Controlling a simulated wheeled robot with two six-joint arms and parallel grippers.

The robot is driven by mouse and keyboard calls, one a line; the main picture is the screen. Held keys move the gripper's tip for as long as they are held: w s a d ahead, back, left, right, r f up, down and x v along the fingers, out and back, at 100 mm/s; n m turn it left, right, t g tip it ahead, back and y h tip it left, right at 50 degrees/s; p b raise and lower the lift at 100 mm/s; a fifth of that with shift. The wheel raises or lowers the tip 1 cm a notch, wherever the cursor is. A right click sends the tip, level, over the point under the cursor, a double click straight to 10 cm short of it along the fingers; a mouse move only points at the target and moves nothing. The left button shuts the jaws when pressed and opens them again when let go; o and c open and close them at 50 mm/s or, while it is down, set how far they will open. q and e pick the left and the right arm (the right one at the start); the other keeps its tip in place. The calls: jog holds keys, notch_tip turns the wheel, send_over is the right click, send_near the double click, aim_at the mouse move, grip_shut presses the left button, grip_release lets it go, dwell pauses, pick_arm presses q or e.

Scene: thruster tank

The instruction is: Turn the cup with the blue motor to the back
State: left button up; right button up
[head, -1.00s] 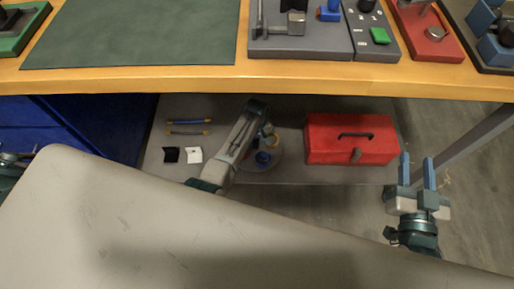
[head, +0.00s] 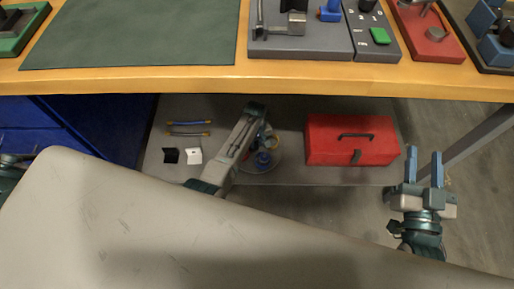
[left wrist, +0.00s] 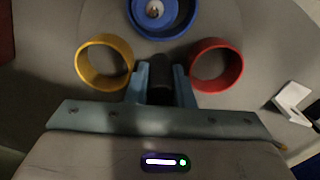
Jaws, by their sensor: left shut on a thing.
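In the left wrist view a round grey turntable (left wrist: 225,25) carries a blue cup (left wrist: 137,24) at the top, a yellow cup (left wrist: 79,66) at the left and a red cup (left wrist: 239,66) at the right. A small pale round part (left wrist: 154,9) shows inside the blue cup; I cannot tell if it is a motor. My left gripper (left wrist: 160,90) is shut on a dark upright post (left wrist: 160,78) between the yellow and red cups. In the head view my arm partly hides the turntable (head: 273,166) on the lower shelf. My right gripper (head: 424,168) is open and empty, right of the shelf.
A red toolbox (head: 340,150) stands right of the turntable on the shelf. A black bracket (head: 171,156), a white bracket (head: 194,156) and cables (head: 189,129) lie to its left. The wooden tabletop edge (head: 200,85) overhangs the shelf. A blue cabinet (head: 110,125) stands left.

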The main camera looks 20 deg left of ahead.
pick_arm(q)
jog(key=shift+m+p, duration=0.75)
jog(key=shift+m, duration=0.75)
jog(key=shift+r+m+p, duration=0.1)
jog(key=shift+m+p, duration=0.65)
jog(key=shift+m, duration=1.05)
jog(key=shift+p, duration=0.35)
